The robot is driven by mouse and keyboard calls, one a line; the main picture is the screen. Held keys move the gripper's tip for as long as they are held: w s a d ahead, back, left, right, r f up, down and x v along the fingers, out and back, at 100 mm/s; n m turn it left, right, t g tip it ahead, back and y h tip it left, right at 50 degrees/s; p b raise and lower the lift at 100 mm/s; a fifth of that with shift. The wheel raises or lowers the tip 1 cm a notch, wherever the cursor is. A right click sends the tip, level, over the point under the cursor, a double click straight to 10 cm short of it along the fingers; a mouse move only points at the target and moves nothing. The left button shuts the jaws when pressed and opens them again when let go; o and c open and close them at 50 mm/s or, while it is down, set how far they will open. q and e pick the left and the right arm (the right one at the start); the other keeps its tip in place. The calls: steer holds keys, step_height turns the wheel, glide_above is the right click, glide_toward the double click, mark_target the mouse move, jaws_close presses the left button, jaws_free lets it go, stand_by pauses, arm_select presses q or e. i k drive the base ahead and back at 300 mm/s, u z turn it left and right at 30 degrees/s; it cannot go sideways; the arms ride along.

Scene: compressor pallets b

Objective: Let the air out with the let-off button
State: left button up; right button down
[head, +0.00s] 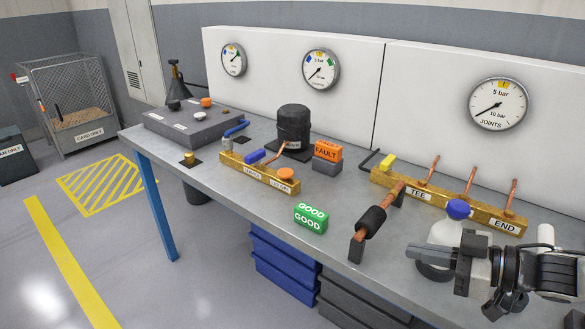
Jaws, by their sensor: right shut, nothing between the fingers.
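The orange let-off button (285,173) sits on the right end of a brass block (258,177), above a label that seems to read LET-OFF. Blue and grey parts stand on the same block to its left. My right gripper (416,253) is at the lower right over the bench's front edge, shut and empty, its fingertips pointing left. It is well to the right of the button and apart from it. The middle gauge (321,69) on the back panel has its needle toward the lower left. My left gripper is out of view.
A green GOOD block (311,216), an orange FAULT block (328,151) and a black compressor (293,126) stand near the brass block.

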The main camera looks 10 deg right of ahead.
mark_target(284, 173)
steer(key=u, duration=0.7)
steer(key=i, duration=1.15)
steer(key=z, duration=0.75)
steer(key=i, duration=0.35)
steer(key=u, duration=0.05)
